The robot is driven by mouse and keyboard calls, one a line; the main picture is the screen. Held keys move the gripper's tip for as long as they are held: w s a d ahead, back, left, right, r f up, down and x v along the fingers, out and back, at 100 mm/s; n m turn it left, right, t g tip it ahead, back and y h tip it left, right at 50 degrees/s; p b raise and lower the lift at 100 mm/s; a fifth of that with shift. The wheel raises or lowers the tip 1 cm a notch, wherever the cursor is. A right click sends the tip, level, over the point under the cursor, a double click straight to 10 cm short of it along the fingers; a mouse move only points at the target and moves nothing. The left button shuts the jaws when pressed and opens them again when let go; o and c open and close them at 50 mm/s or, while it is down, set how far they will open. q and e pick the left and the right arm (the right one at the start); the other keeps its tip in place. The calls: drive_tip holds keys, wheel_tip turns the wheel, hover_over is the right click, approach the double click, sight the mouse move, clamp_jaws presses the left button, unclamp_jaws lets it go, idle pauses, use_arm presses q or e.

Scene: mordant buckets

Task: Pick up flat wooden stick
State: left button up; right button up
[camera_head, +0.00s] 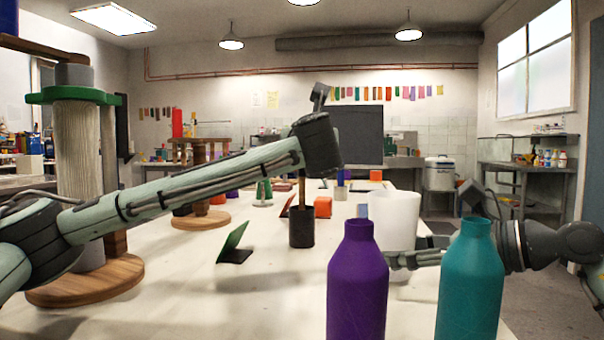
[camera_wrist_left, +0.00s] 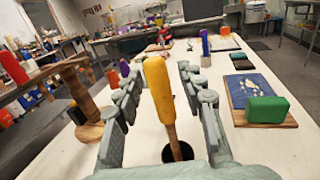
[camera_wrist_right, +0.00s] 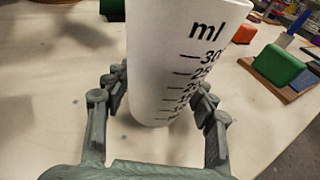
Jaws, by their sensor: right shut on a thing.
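A wooden stick with a thick yellow upper end (camera_wrist_left: 157,85) stands in a black cup (camera_head: 301,227); its brown shaft (camera_head: 302,188) shows in the head view. Whether it is flat I cannot tell. My left gripper (camera_wrist_left: 156,70) is open, a finger on each side of the yellow end, with gaps visible. In the head view its wrist (camera_head: 318,145) is above the cup and hides the stick's top. My right gripper (camera_wrist_right: 158,92) is shut on a white measuring beaker (camera_head: 395,215), which looks upright; black "ml" marks (camera_wrist_right: 208,30) show in the right wrist view.
A purple bottle (camera_head: 357,285) and a teal bottle (camera_head: 470,285) stand at the front right, close to my right arm. A green panel on a dark stand (camera_head: 235,243) is left of the cup. A wooden-based column (camera_head: 85,280) stands far left. Orange blocks (camera_head: 322,207) lie behind.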

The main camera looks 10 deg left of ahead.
use_arm(q)
drive_tip(key=x, duration=0.3)
drive_tip(key=shift+w+r, duration=0.1)
drive_tip(key=shift+w, duration=0.1)
clamp_jaws()
